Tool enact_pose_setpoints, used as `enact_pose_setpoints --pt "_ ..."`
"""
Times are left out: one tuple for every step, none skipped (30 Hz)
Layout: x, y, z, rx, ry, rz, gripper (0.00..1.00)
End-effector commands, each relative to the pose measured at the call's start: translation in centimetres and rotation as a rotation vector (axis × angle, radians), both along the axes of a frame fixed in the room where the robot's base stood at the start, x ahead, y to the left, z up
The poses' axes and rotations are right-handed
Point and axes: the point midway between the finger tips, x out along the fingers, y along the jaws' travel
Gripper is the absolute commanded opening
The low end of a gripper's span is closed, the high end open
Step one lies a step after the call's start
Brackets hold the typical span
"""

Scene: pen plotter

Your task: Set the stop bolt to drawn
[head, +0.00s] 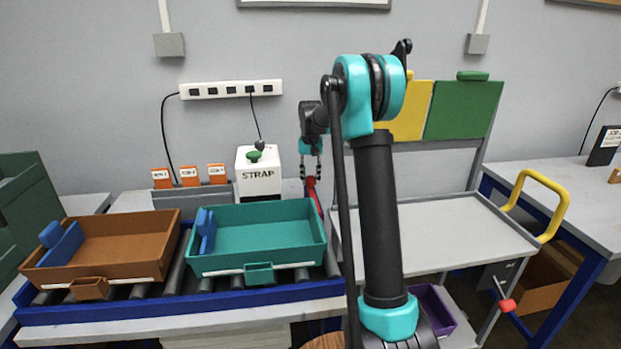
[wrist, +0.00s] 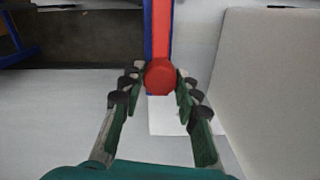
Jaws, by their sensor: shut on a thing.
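My gripper (head: 310,168) reaches down behind the right end of the roller conveyor. In the wrist view my gripper (wrist: 158,80) has its fingers closed in on both sides of a round red knob (wrist: 160,77). The red knob (head: 311,183) also shows small in the head view, just below the fingers. A red bar with blue edges (wrist: 161,35) runs behind the knob. I cannot tell from these views whether this knob belongs to the stop bolt. A second red knob (head: 507,305) on a dark rod sits at the cart's lower front right.
A brown tray (head: 165,270) and a teal tray (head: 290,262) stand on the conveyor (head: 180,310), left of my arm. A white STRAP box (head: 258,188) stands behind them. A cart (head: 440,235) with a yellow handle (head: 562,205) stands right; its top is clear.

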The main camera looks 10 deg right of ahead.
Motion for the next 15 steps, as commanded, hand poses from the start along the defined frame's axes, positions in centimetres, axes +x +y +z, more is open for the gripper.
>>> enact_pose_setpoints --pt "0.0 0.0 0.0 0.000 0.000 0.000 0.00" --pt "0.0 0.0 0.0 0.000 0.000 0.000 0.00" --pt "0.1 0.0 0.0 0.000 0.000 0.000 0.00" --pt "0.2 0.0 0.0 0.000 0.000 0.000 0.00" --pt "0.4 0.0 0.0 0.000 0.000 0.000 0.00" --pt "0.8 0.0 0.0 0.000 0.000 0.000 0.00" --pt "1.1 0.0 0.0 0.000 0.000 0.000 0.00" --pt "1.5 0.0 0.0 0.000 0.000 0.000 0.00" --pt "2.0 0.0 0.0 0.000 0.000 0.000 0.00" --pt "2.4 0.0 0.0 0.000 0.000 0.000 0.00" --pt "2.8 0.0 0.0 0.000 0.000 0.000 0.00" --pt "3.3 0.0 0.0 0.000 0.000 0.000 0.00" --pt "3.6 0.0 0.0 0.000 0.000 0.000 0.00" --pt "3.8 0.0 0.0 0.000 0.000 0.000 0.00" --pt "4.0 0.0 0.0 0.000 0.000 0.000 0.00"
